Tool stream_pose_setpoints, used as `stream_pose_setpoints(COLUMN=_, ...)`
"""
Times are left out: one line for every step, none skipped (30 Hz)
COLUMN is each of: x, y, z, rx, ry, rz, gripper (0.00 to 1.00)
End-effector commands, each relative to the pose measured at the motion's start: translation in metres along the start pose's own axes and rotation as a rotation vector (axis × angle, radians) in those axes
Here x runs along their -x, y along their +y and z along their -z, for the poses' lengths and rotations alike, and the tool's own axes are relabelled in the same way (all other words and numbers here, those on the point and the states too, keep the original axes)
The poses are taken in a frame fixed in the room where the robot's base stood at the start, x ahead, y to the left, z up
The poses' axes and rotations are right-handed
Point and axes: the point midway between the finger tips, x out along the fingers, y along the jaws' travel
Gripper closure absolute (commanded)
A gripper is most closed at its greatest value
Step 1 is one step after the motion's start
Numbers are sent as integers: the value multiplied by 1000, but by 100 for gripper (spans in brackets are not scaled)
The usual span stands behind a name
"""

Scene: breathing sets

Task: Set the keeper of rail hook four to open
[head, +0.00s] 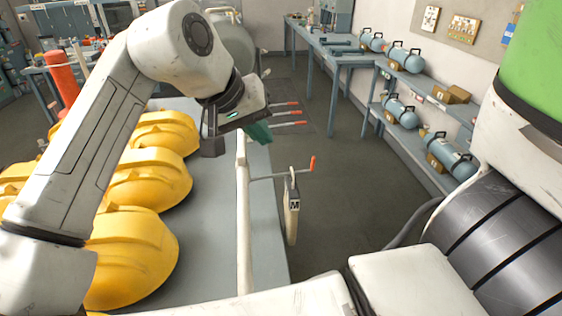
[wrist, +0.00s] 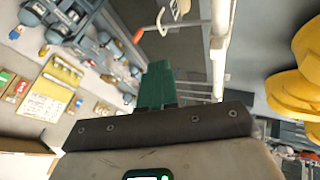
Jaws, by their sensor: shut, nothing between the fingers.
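A white rail (head: 243,215) runs along the edge of the bench, and it also shows in the wrist view (wrist: 219,45). The nearest rail hook (head: 270,177) sticks out to the right, its red tip (head: 312,163) turned upward. A tag marked M (head: 292,205) hangs from this hook by a metal loop. Further hooks (head: 287,112) with red ends lie beyond, these ends roughly in line with their rods. I cannot read any hook numbers. My gripper (head: 259,132) is shut and empty, its green fingers near the rail and the further hooks. The fingers show in the wrist view (wrist: 155,82).
Yellow helmets (head: 145,180) crowd the bench (head: 215,215) left of the rail. A shelf unit (head: 410,150) with blue-grey cylinders (head: 405,58) stands at the right. Open floor (head: 345,215) lies between rail and shelves.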

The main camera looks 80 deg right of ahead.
Motion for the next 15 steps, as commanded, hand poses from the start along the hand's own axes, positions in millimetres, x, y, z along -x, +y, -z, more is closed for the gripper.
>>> stream_pose_setpoints(x=-2, y=0, z=0, rx=0, ry=-1, rz=-1, gripper=100)
stream_pose_setpoints(x=-4, y=0, z=0, rx=0, ry=-2, rz=-1, gripper=100)
stream_pose_setpoints(x=-7, y=1, z=0, rx=0, ry=-2, rz=-2, gripper=100)
stream_pose_setpoints(x=-10, y=1, z=0, rx=0, ry=-2, rz=-1, gripper=100)
stream_pose_setpoints(x=-14, y=1, z=0, rx=0, ry=-2, rz=-1, gripper=100)
stream_pose_setpoints(x=-20, y=1, z=0, rx=0, ry=-2, rz=-2, gripper=100)
stream_pose_setpoints(x=-25, y=1, z=0, rx=-1, ry=-4, rz=-2, gripper=100)
stream_pose_setpoints(x=-30, y=1, z=0, rx=-1, ry=-3, rz=-2, gripper=100)
stream_pose_setpoints(x=-38, y=1, z=0, rx=0, ry=-4, rz=-2, gripper=100)
stream_pose_setpoints(x=-44, y=1, z=0, rx=0, ry=-3, rz=-2, gripper=100)
stream_pose_setpoints(x=-50, y=1, z=0, rx=0, ry=-3, rz=-2, gripper=100)
stream_pose_setpoints(x=-58, y=2, z=0, rx=0, ry=-3, rz=-3, gripper=100)
stream_pose_setpoints(x=-64, y=1, z=0, rx=0, ry=-3, rz=-2, gripper=100)
stream_pose_setpoints(x=-70, y=2, z=0, rx=0, ry=-3, rz=-3, gripper=100)
stream_pose_setpoints(x=-78, y=2, z=0, rx=-1, ry=-3, rz=-2, gripper=100)
